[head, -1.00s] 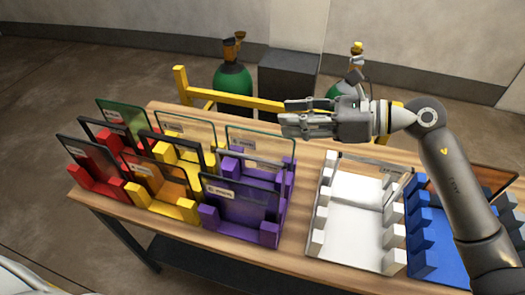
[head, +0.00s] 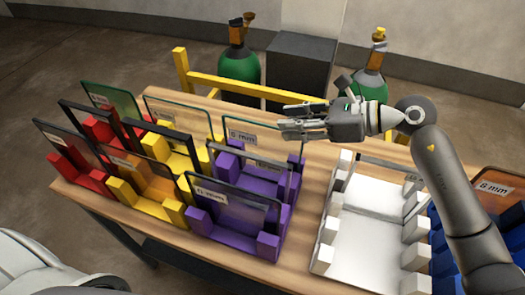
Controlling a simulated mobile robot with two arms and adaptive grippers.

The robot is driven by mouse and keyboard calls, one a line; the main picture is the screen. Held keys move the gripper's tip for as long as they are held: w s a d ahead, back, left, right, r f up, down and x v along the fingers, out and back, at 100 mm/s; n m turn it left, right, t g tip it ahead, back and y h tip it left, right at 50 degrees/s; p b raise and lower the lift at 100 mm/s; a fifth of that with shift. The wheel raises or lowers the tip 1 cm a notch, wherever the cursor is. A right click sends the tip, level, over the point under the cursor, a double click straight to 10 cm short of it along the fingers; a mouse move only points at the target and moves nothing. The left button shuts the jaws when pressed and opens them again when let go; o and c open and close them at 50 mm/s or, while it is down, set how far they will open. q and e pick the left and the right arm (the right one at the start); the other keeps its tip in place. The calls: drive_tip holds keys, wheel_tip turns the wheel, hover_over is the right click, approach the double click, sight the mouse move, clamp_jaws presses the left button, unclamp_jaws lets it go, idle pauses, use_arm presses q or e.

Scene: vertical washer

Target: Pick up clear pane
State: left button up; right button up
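One clear pane (head: 262,136) with a white label stands upright in the rear slot of the purple rack (head: 238,243). Another clear pane (head: 180,111) stands in the rear of the yellow rack (head: 160,207). My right gripper (head: 284,121) points left, above and near the right part of the purple rack's rear clear pane, and covers some of it in the picture. Its fingers look apart with nothing between them. I cannot tell whether it touches the pane. My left gripper is out of view.
The red rack (head: 75,173) stands at the left, with panes close together. The white rack (head: 365,245) and blue rack (head: 450,265) are at the right. A yellow rail (head: 225,97) runs behind the wooden table, with green cylinders (head: 240,65) beyond.

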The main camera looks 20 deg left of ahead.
sight(267, 125)
drive_tip(key=shift+x, duration=0.9)
drive_tip(key=shift+a+p, duration=0.3)
drive_tip(key=shift+p, duration=0.15)
drive_tip(key=p+x, duration=0.2)
drive_tip(key=x, duration=0.2)
drive_tip(key=shift+s+f, duration=0.1)
drive_tip(key=shift+a+f, duration=0.2)
drive_tip(key=shift+a, duration=0.05)
drive_tip(key=shift+d, duration=0.1)
drive_tip(key=shift+c, duration=0.6)
clamp_jaws()
drive_tip(key=shift+r, duration=0.15)
